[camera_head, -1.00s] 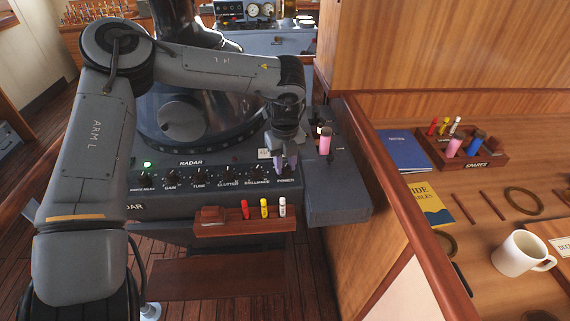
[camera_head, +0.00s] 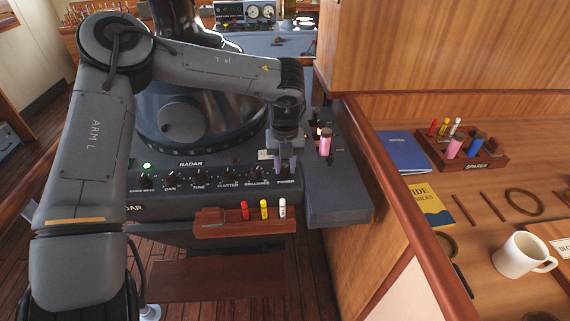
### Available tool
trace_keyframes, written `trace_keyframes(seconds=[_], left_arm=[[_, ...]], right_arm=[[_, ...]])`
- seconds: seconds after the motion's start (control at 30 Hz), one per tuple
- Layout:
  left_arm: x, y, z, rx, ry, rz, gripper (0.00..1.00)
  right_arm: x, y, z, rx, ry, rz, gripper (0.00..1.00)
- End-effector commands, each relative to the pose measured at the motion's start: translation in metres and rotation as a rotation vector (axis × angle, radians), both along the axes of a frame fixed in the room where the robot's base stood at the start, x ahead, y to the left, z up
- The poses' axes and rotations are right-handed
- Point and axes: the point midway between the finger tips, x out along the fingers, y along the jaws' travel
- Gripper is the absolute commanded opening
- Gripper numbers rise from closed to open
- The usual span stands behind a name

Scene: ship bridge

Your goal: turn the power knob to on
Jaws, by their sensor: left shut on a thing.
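The radar console's front panel (camera_head: 208,184) carries a row of black knobs, with a lit green lamp (camera_head: 147,165) at its left end. The power knob, above the POWER label (camera_head: 286,182) at the right end of the row, is mostly hidden by my left gripper. My left gripper (camera_head: 286,168) points down at that spot, its purple-grey fingers shut on the knob. The knob's pointer position cannot be read. My right gripper is not in the view.
A wooden tray (camera_head: 222,231) with red, yellow and white cylinders sits just below the panel. A grey box (camera_head: 338,200) with a pink-topped cylinder (camera_head: 325,142) stands right of my gripper. A wooden desk with books, a spares rack (camera_head: 477,163) and a mug (camera_head: 519,255) is at the right.

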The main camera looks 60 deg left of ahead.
Motion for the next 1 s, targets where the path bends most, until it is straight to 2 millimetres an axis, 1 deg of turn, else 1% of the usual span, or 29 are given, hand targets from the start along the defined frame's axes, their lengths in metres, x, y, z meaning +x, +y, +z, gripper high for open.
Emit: trace_keyframes(seconds=[0.03,0.07,0.2,0.47,0.63,0.77,1.0], left_arm=[[0.000,0.000,0.001,0.000,0.000,-0.001,0.00],[0.000,0.000,0.001,0.000,0.000,-0.001,0.35],[0.000,0.000,0.001,0.000,0.000,-0.001,0.56],[0.000,0.000,0.000,0.000,0.000,0.000,0.56],[0.001,0.000,0.008,0.003,-0.003,0.000,0.56],[0.001,0.000,0.024,0.003,-0.005,0.001,0.56],[0.001,0.000,0.066,0.005,-0.003,0.000,0.56]], right_arm=[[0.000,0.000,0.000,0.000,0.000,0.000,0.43],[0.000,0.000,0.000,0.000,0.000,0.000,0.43],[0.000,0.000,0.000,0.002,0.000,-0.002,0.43],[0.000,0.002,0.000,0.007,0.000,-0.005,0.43],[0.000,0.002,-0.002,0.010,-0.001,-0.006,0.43],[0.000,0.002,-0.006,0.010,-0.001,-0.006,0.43],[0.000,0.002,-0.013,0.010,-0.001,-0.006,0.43]])
